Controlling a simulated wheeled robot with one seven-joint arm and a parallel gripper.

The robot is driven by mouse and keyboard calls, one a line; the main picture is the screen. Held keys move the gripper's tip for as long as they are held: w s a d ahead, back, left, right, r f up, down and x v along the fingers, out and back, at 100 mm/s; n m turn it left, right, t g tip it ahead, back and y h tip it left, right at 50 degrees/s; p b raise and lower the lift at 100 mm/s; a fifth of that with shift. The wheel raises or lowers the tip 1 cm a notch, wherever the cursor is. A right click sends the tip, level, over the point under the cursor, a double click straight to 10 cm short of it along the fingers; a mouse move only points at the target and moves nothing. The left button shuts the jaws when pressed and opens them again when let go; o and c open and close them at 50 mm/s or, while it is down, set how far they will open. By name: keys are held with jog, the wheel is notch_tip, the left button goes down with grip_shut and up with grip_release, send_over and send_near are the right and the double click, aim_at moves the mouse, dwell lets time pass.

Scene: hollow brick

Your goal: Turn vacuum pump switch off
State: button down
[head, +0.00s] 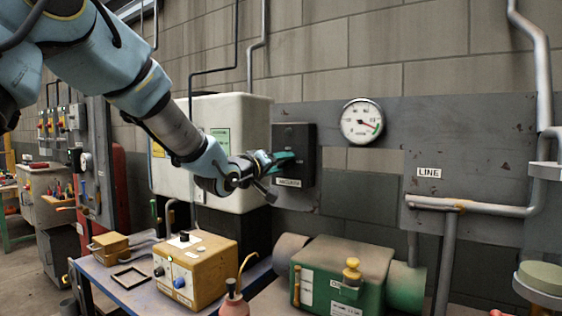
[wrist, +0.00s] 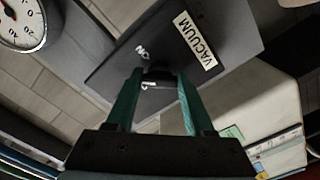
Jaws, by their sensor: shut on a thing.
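The vacuum pump switch box (head: 296,139) is a dark box on the grey wall panel, with a white "VACUUM" label (wrist: 195,40) that shows rotated in the wrist view. The switch (wrist: 160,72) is a small dark piece on the box face between my fingertips. A small white marking, seemingly "ON" turned round, sits beside it, and a second is partly hidden between the fingers. My gripper (head: 284,160) reaches the box front from the left. In the wrist view its green fingers (wrist: 160,78) are shut on the switch. The switch's exact angle is hard to tell.
A round gauge (head: 362,121) hangs right of the box. A pale cabinet (head: 240,125) stands behind my arm at left. Below are a yellow control box (head: 195,272) on a bench and a green machine (head: 340,270). Pipes run along the right, near the "LINE" label (head: 429,173).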

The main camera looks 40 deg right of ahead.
jog(key=n+p, duration=0.3)
jog(key=n, duration=0.5)
jog(key=shift+n, duration=0.4)
dwell(0.4)
jog(key=shift+c, duration=1.4)
grip_release()
jog(key=shift+a, duration=0.1)
jog(key=b+v, duration=0.2)
jog(key=v, duration=0.8)
jog(key=shift+a+b, duration=0.3)
jog(key=shift+b, duration=0.05)
